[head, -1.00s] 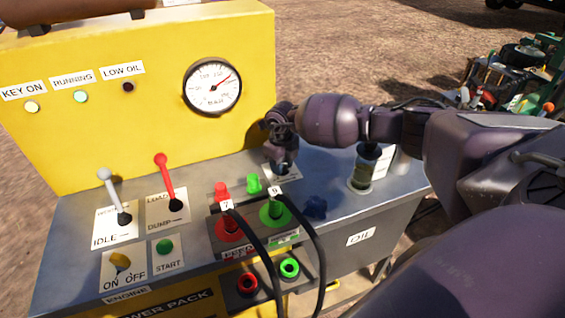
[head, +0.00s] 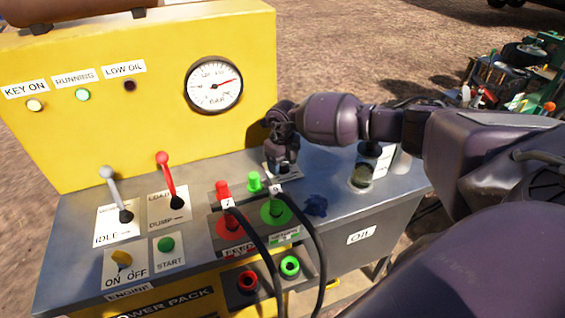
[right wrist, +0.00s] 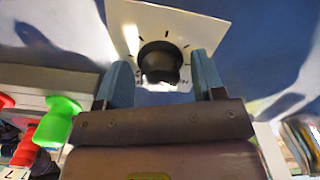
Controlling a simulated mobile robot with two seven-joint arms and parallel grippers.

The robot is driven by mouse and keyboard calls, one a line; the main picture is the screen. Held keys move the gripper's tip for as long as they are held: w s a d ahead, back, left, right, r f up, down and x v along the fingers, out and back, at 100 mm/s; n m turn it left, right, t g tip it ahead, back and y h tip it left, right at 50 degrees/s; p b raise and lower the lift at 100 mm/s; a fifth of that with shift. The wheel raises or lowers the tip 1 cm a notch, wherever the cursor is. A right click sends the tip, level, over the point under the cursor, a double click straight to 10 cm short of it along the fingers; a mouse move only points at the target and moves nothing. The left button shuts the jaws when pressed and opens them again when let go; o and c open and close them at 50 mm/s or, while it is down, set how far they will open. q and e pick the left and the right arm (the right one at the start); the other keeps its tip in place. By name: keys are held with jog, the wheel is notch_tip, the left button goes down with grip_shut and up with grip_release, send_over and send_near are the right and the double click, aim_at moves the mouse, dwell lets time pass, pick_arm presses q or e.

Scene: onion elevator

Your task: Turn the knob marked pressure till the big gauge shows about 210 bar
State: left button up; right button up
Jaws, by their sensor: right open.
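The big round gauge (head: 214,86) is on the yellow upright panel. Its red needle points right and slightly up; the numbers are too small to read surely. My right gripper (head: 284,168) points down at a white label plate on the grey deck below the gauge. In the right wrist view the black knob (right wrist: 160,60) stands on its white marked plate (right wrist: 208,32). The two blue fingers of my right gripper (right wrist: 163,78) are apart, one on each side of the knob, with gaps visible. The head view hides the knob behind the gripper. My left gripper is not in view.
Red (head: 232,226) and green (head: 272,211) hose couplings with black hoses sit in front of the gripper. A red lever (head: 164,175) and a grey lever (head: 112,190) stand to the left. An oil filler (head: 363,172) is to the right.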

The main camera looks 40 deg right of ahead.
aim_at(283, 162)
jog(key=shift+r, duration=0.15)
notch_tip(283, 162, up, 10)
jog(key=shift+r+p, duration=0.25)
jog(key=shift+p, duration=0.05)
dwell(0.4)
jog(key=shift+s, duration=0.1)
